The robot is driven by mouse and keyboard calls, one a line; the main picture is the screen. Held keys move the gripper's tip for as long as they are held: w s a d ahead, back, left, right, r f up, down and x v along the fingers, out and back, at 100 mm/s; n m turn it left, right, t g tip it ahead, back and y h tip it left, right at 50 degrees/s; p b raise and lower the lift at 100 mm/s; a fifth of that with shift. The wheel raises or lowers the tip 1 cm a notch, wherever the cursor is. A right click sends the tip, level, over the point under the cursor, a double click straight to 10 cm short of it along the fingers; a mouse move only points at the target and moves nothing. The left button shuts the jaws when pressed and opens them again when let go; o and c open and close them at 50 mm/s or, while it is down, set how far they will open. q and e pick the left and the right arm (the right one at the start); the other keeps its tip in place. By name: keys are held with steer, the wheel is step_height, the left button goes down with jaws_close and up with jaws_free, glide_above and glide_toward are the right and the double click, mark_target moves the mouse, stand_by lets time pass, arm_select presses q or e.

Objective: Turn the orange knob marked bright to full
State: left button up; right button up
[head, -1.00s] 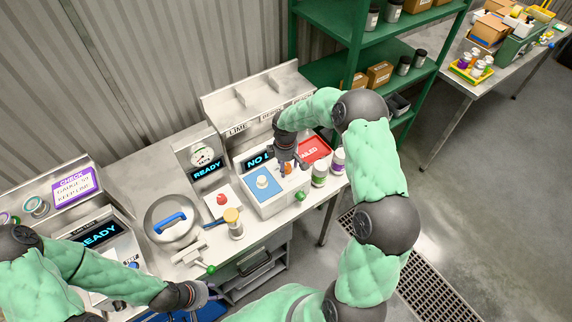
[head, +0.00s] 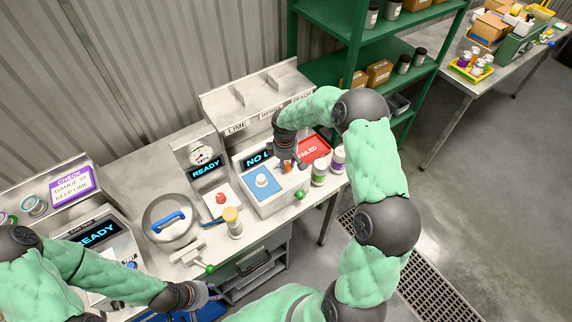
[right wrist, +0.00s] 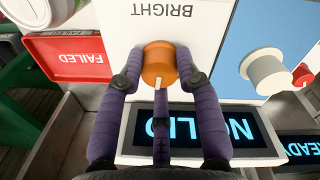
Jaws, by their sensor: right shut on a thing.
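The orange knob (right wrist: 159,66) sits on a white panel (right wrist: 117,22) under the word BRIGHT, which appears upside down in the right wrist view. A pale pointer mark on the knob faces the dark display. My right gripper (right wrist: 160,80) has its purple fingers shut around the knob. In the head view the knob (head: 287,168) shows only partly below my right gripper (head: 287,160). My left gripper (head: 207,296) is low at the front edge of the table, small and partly seen, with no clear view of its fingers.
Beside the panel is a blue plate with a white knob (head: 262,181). A red FAILED tray (head: 314,149) and capped jars (head: 319,174) stand close on the right. A red button (head: 220,198) is to the left.

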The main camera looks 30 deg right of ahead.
steer(key=m+b, duration=0.3)
steer(key=m, duration=0.1)
steer(key=shift+w+f, duration=0.1)
steer(key=shift+f, duration=0.05)
steer(key=shift+m+b, duration=1.2)
steer(key=shift+m, duration=0.7)
steer(key=shift+r, duration=0.25)
steer(key=o, duration=1.1)
steer(key=shift+w, duration=0.1)
steer(key=shift+o, duration=0.2)
steer(key=shift+f, duration=0.1)
step_height(320, 180, up, 12)
steer(key=shift+a, duration=0.25)
